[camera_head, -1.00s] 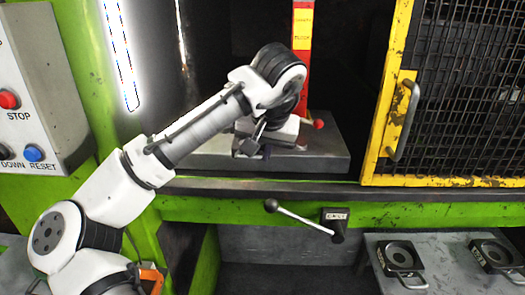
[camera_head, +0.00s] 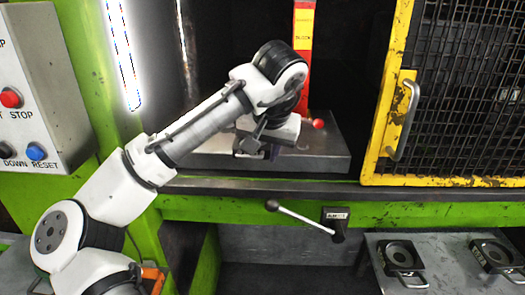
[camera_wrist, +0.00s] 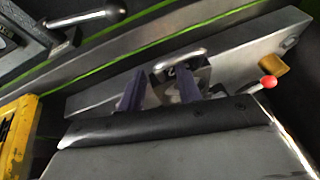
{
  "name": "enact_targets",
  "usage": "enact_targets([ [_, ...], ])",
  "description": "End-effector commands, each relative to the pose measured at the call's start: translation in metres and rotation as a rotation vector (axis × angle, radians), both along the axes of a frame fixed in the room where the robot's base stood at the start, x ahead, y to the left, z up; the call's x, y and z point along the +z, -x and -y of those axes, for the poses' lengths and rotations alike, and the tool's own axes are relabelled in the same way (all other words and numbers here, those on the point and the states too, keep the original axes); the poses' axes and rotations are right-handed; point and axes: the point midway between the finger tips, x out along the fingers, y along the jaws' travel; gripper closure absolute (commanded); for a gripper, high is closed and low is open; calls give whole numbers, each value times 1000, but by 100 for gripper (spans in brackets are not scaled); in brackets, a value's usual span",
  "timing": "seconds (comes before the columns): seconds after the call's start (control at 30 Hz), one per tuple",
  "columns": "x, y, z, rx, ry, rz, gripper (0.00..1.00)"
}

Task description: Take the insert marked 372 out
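My gripper (camera_wrist: 160,82) reaches into the press over the grey die plate (camera_head: 330,160). In the wrist view its two dark purple fingers stand apart, with a gap between them. A dark insert with a bright metal bar handle (camera_wrist: 180,59) lies just beyond and between the fingertips. Part of its marking shows and looks like a "2"; the full number cannot be read. I cannot tell whether the fingers touch it. In the head view my wrist hides this insert.
A yellow-framed mesh guard (camera_head: 394,100) is further right. A labelled lever (camera_head: 300,216) projects in front. Two ring-shaped inserts with handles (camera_head: 399,256) (camera_head: 492,254) lie on a grey shelf (camera_head: 445,270).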

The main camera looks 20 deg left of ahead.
Motion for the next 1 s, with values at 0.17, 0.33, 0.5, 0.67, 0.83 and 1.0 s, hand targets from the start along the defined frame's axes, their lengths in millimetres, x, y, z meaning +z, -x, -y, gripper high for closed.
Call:
enact_targets([
  [0.17, 23, 9, 7, -2, 0, 4, 66],
  [0.33, 58, 22, 15, 2, -6, 3, 66],
  [0.5, 87, 33, 23, 3, -4, 2, 66],
  [0.67, 108, 40, 28, 3, -2, 2, 66],
  [0.83, 119, 45, 32, 0, -1, 0, 66],
  [1.0, 122, 46, 33, 0, 0, 0, 66],
])
